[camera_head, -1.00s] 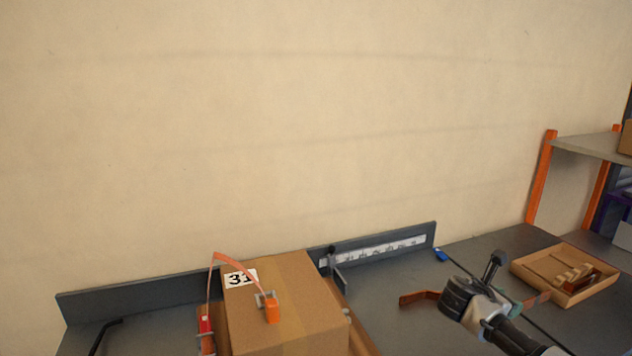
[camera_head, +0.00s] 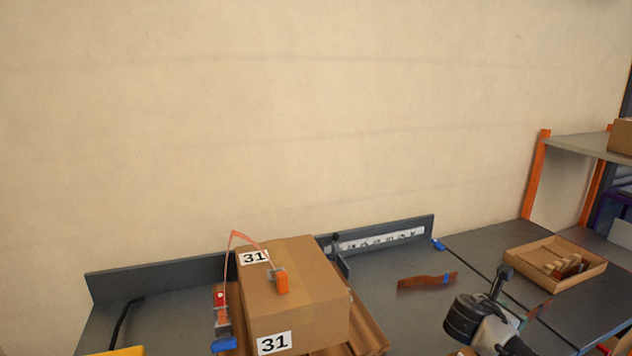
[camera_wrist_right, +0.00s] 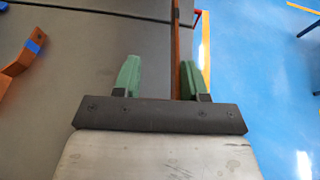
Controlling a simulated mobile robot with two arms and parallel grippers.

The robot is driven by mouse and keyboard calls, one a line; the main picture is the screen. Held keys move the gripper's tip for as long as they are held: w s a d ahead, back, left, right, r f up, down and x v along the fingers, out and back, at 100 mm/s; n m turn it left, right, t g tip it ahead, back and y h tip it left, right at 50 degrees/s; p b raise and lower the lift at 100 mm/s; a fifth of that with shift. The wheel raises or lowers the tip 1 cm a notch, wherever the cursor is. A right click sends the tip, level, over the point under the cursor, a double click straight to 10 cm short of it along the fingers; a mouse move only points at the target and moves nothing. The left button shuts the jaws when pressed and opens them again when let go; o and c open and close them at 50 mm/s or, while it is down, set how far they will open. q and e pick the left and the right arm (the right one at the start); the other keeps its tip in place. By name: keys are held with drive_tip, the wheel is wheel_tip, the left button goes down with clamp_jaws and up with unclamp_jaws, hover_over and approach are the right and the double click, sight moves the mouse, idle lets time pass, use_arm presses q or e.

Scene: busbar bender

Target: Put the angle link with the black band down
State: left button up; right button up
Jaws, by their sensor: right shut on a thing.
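My right gripper (camera_head: 535,312) is low over the right part of the bench in the head view. In the right wrist view its green fingers (camera_wrist_right: 160,78) stand either side of a narrow copper-coloured link (camera_wrist_right: 183,55), seen nearly edge-on and lying against the right finger. Whether the link touches the bench is unclear. Another bent copper link with a blue band (camera_head: 413,283) lies on the bench left of the gripper. My left gripper is not in view.
A cardboard box marked 31 (camera_head: 310,300) stands left on the bench (camera_head: 390,325). A shallow cardboard tray (camera_head: 520,262) with several pieces is at the right. A low dark back rail (camera_head: 160,280) runs along the wall. Blue floor (camera_wrist_right: 265,90) shows beyond the bench edge.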

drive_tip(key=s+a+n+t+y, duration=0.8)
drive_tip(key=s+a+n+y, duration=0.4)
drive_tip(key=s+a, duration=1)
drive_tip(key=s+n, duration=0.1)
drive_tip(key=s, duration=0.1)
drive_tip(key=shift+s+f, duration=0.3)
drive_tip(key=shift+s, duration=0.05)
